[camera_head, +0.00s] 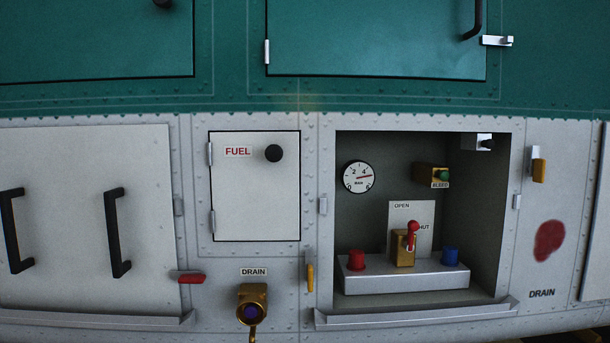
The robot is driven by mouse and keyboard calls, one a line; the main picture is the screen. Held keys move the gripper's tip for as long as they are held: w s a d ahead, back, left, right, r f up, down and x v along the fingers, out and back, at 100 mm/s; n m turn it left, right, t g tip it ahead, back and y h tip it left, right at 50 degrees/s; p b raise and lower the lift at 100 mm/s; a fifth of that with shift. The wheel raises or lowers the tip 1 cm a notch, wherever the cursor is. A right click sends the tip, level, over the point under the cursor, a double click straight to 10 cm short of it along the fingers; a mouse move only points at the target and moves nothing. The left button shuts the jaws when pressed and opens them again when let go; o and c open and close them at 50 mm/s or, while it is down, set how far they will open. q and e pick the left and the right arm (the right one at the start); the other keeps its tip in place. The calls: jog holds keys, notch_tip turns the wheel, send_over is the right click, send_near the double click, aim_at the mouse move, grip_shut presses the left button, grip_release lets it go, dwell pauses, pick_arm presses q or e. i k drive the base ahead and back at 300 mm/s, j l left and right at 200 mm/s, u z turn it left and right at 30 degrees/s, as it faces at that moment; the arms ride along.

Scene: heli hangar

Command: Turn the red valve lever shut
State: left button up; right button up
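The red valve lever (412,233) stands on a brass valve body (402,250) inside an open recessed bay in the lower white panel. The lever is roughly upright and leans slightly right. A white label plate (398,215) behind it reads OPEN at upper left and, partly hidden by the lever, "HUT" at right. A red cap (356,261) sits to the left of the valve and a blue cap (449,256) to its right, on a grey ledge (400,279). Neither of my grippers shows in the head view.
The bay also holds a round gauge (358,177) and a brass BLEED fitting with a green button (438,176). A closed FUEL door (255,190) with a black knob is to the left. A brass DRAIN fitting (251,303) is below it. A lip (415,316) runs under the bay.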

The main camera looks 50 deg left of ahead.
aim_at(413, 226)
jog(key=i+j+u, duration=0.1)
jog(key=u, duration=1.25)
jog(key=i+j, duration=0.05)
